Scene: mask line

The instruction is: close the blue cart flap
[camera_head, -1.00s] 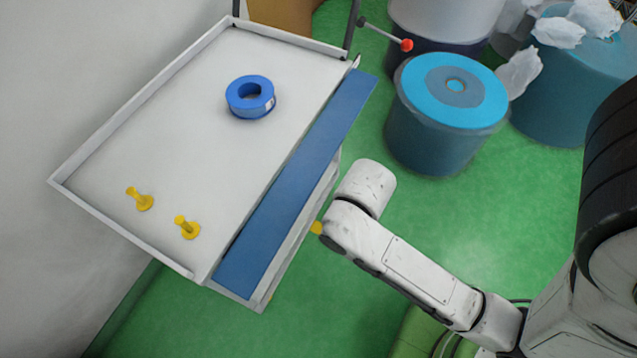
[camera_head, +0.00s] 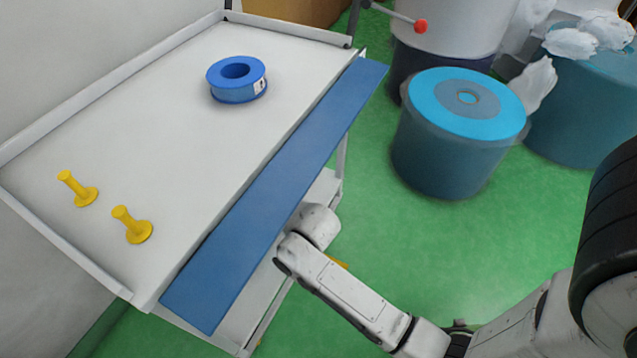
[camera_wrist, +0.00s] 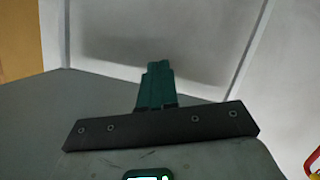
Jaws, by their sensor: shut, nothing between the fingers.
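The blue flap (camera_head: 278,195) is a long flat strip along the right side of the white cart (camera_head: 185,130). It stretches outward from the tray's edge, sloping by an amount I cannot tell exactly. My arm reaches in from the lower right, and its end passes close to or under the flap's outer edge. My gripper is hidden there in the head view. In the wrist view my gripper (camera_wrist: 155,85) shows its teal fingers together and empty, in front of pale grey panels. Whether the fingers touch the flap cannot be seen.
A rod with a red ball (camera_head: 420,26) sticks out behind. Green floor (camera_head: 410,245) is open between cart and bin.

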